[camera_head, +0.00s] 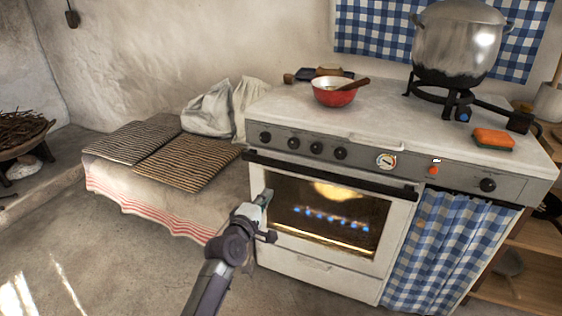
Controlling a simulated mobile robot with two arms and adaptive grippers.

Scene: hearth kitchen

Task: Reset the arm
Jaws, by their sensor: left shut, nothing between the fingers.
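My left gripper (266,197) is shut and empty. It is in front of the left side of the oven door, near the lit window; I cannot tell whether it touches the door. My left arm (212,282) comes up from the bottom of the view. My right gripper is not in view. The white oven (310,269) has its door shut, with a dark handle bar (330,175) across the top. Blue flames (330,217) and a warm light show behind the glass.
A red bowl (333,97) with a wooden utensil, a large pot (455,45) on a burner and an orange sponge (493,138) are on the stove top. A bench (150,192) with striped cushions stands to the left. The floor (110,260) at lower left is clear.

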